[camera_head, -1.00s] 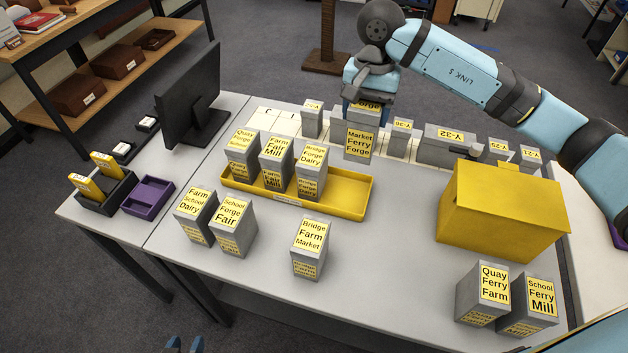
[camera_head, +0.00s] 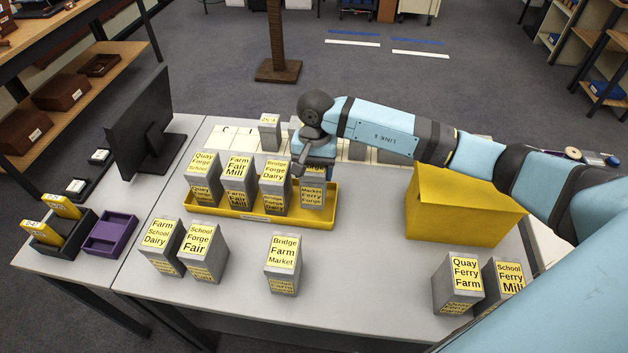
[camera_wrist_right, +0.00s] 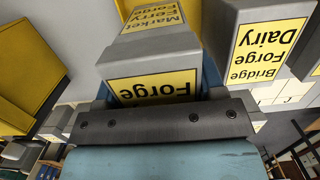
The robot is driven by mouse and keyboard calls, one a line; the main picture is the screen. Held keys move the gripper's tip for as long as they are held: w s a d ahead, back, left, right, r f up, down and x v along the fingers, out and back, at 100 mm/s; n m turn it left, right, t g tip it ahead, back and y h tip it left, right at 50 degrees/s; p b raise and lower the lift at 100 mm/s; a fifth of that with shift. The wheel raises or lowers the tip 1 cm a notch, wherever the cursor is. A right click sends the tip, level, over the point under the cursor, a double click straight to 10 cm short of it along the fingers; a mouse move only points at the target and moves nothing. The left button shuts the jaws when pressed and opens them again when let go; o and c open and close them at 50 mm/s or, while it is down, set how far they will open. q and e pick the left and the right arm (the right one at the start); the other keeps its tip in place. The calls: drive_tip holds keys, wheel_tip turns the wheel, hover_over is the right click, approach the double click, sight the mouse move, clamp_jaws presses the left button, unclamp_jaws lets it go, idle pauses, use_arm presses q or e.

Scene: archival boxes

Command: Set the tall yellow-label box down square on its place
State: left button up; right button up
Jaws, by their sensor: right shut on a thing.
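The tall grey box with yellow labels reading Market Ferry Forge (camera_head: 312,196) is at the right end of the long yellow tray (camera_head: 305,223), beside the Bridge Forge Dairy box (camera_head: 275,180). It looks upright. I cannot tell whether its base touches the tray floor. My right gripper (camera_head: 316,167) is shut on it from behind and above; its fingertips are largely hidden. In the right wrist view the held box (camera_wrist_right: 152,50) fills the middle above the gripper bar, with the Bridge Forge Dairy box (camera_wrist_right: 268,42) close on the right. My left gripper is out of view.
Farm Fair Mill (camera_head: 237,180) and Quay Forge School (camera_head: 203,177) boxes share the tray. Loose boxes, such as Bridge Farm Market (camera_head: 283,262), stand in front. A large yellow box (camera_head: 465,210) stands right; a monitor (camera_head: 140,120) stands left.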

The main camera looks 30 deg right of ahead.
wheel_tip(320, 180, down, 4)
drive_tip(key=shift+f, duration=0.4)
drive_tip(key=o, duration=1.2)
drive_tip(key=shift+c, duration=0.2)
drive_tip(key=shift+r, duration=0.15)
drive_tip(key=shift+r+p, duration=0.25)
drive_tip(key=shift+p, duration=0.05)
drive_tip(key=r, duration=0.3)
drive_tip(key=r+b, duration=0.1)
drive_tip(key=r, duration=0.3)
drive_tip(key=w+r, duration=0.1)
drive_tip(key=r, duration=0.2)
drive_tip(key=shift+d+r+b, duration=0.25)
drive_tip(key=shift+d+b, duration=0.05)
drive_tip(key=shift+d, duration=0.05)
drive_tip(key=shift+r, duration=0.55)
